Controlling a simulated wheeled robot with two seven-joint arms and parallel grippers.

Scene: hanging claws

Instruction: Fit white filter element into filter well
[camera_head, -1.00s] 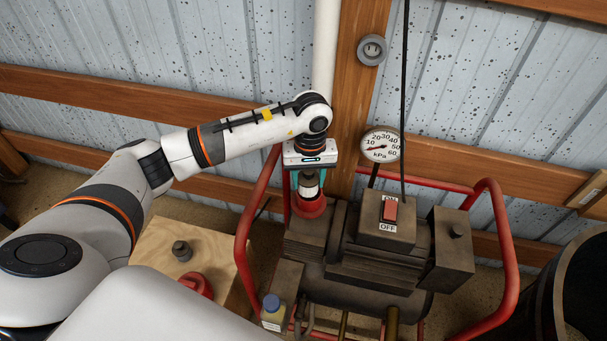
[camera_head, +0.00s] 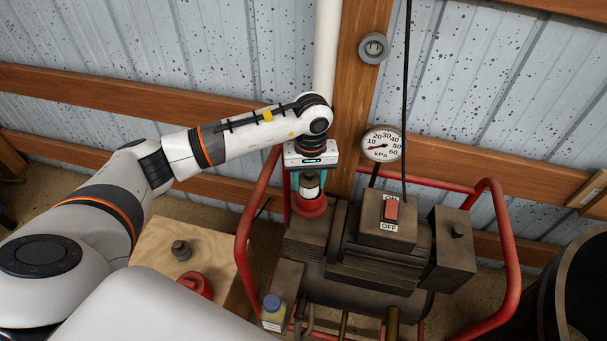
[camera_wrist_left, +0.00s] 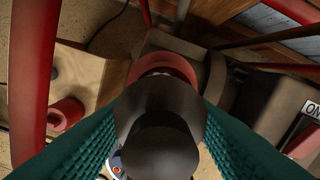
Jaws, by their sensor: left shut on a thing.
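The white filter element (camera_head: 310,191) has a dark top part and stands upright under my left gripper (camera_head: 309,178). The teal fingers of this gripper are shut on it. The filter well (camera_head: 310,208) is a red, round, open cup on the compressor, and the element's lower end is at its mouth. How deep the element sits I cannot tell. In the left wrist view, the dark top (camera_wrist_left: 158,115) of the element fills the space between the teal fingers and hides most of the red well rim (camera_wrist_left: 163,62). My right gripper is not in view.
The compressor (camera_head: 375,262) has a red tube frame (camera_head: 243,243) around it. A pressure gauge (camera_head: 382,144) stands behind the well. A wooden box (camera_head: 160,245) with a dark knob and a red part is at the left. A blue-capped bottle (camera_head: 272,312) is in front.

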